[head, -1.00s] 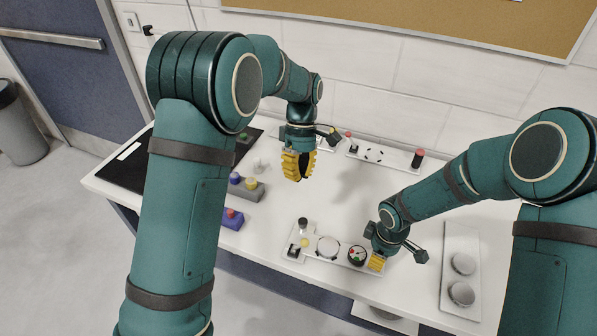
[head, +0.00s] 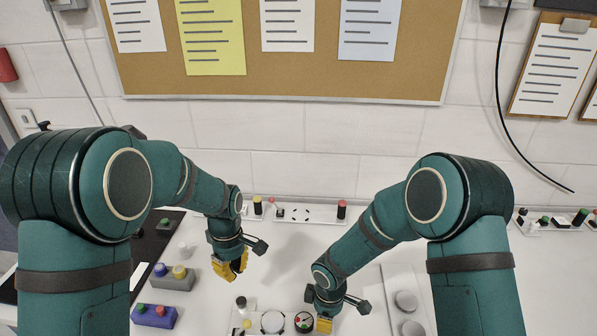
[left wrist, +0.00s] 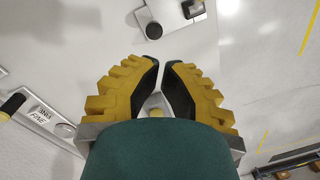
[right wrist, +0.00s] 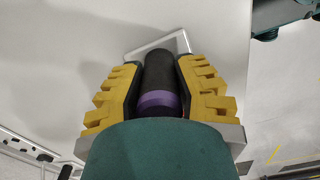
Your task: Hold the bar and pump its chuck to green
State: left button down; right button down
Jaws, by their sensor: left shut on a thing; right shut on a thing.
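My right gripper (head: 325,326) is low at the right end of a pale plate (head: 256,333) at the bottom of the head view. In the right wrist view, its fingers (right wrist: 158,75) are shut on a black bar grip (right wrist: 160,72) with a purple band. A round gauge with green and red marks (head: 304,321) sits beside it; its reading is too small to tell. My left gripper (head: 230,268) hangs above the table behind the plate. Its fingertips (left wrist: 161,66) nearly meet in the left wrist view. A small pale piece (left wrist: 155,102) shows between its fingers, mostly hidden.
On the plate are a round ring (head: 273,322) and a black knob (head: 240,302). Coloured button blocks (head: 154,316) stand left. A white strip (head: 306,215) lies near the wall. A panel with two grey domes (head: 406,301) lies right. Bare table lies between the arms.

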aim_at(241, 300)
pick_arm(q)
jog(key=shift+t, duration=0.5)
jog(key=shift+s+d+f, duration=0.1)
jog(key=shift+d+f, duration=0.05)
jog(key=shift+f, duration=1.75)
jog(key=shift+s+d+f, duration=0.1)
jog(key=shift+d+f, duration=0.05)
jog(key=shift+f, duration=1.75)
jog(key=shift+f, duration=2.25)
jog(key=shift+r, duration=2.3)
jog(key=shift+f, duration=0.1)
